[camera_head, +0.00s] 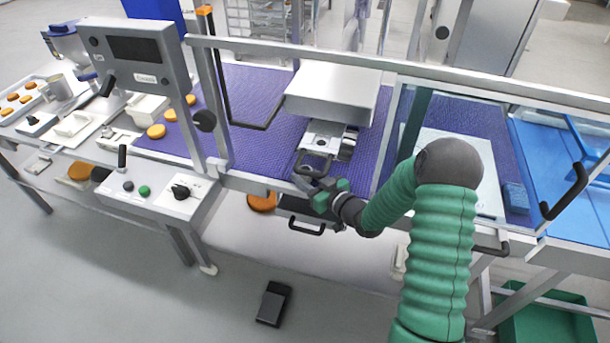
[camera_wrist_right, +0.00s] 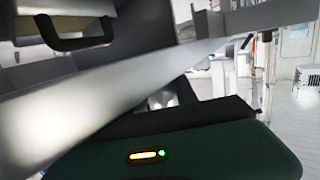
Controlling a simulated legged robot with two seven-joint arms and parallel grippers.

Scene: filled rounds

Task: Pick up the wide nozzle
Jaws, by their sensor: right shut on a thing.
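A metal block with a black loop handle (camera_head: 313,165) sits under the light grey box over the purple belt; it may be the wide nozzle, but I cannot tell for sure. My right gripper (camera_head: 303,179) is at the near end of this handle and is shut on it, as far as the head view shows. The fingers hide part of the handle. In the right wrist view my gripper's dark green body fills the bottom, and what lies between the fingers is mostly hidden. My left gripper is not in view.
A metal frame rail (camera_head: 270,189) runs just in front of my right gripper. A drawer with a black handle (camera_head: 306,230) hangs below it. The light grey box (camera_head: 333,92) is close above. A control panel (camera_head: 165,195) stands at the left. Orange rounds (camera_head: 156,131) lie on the belt.

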